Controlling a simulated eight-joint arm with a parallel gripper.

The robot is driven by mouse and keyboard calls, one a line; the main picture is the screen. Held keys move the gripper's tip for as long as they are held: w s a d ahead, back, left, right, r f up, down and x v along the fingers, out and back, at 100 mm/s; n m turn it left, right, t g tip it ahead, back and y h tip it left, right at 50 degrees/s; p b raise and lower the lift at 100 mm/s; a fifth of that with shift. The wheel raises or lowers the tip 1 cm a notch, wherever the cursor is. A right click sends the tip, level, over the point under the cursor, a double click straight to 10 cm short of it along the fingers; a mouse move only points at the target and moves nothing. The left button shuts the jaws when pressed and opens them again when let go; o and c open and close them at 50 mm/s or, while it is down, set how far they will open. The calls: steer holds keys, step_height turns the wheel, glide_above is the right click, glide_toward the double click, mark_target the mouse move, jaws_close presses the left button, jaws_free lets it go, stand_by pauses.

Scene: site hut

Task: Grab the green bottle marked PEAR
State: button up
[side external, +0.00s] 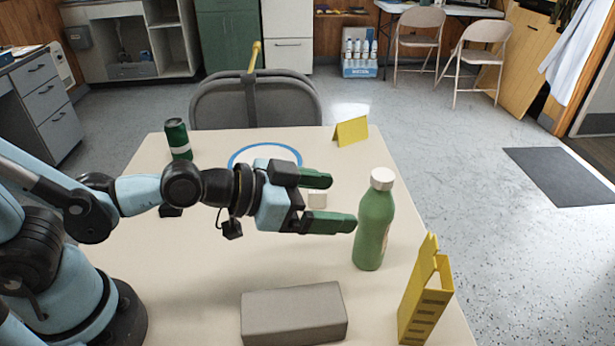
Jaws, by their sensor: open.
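A green bottle (374,228) with a white cap stands upright on the right side of the table. Part of a pale label shows on its right edge, but its text cannot be read. My gripper (342,202) is open, its two green fingers pointing right toward the bottle. The nearer fingertip is at the bottle's left edge in the picture; I cannot tell whether it touches. Nothing is between the fingers except a small whitish object seen behind them on the table.
A green can (178,140) stands at the back left. A blue-rimmed plate (240,158) lies partly behind my arm. A yellow folded card (351,131) is at the back. A grey block (293,314) and a yellow stand (425,295) are at the front, the stand near the bottle.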

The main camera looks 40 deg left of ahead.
mark_target(386, 208)
steer(key=shift+x, duration=5.85)
steer(key=shift+a+f, duration=0.1)
steer(key=shift+f, duration=0.1)
steer(key=shift+c, duration=0.3)
steer(key=c, duration=1)
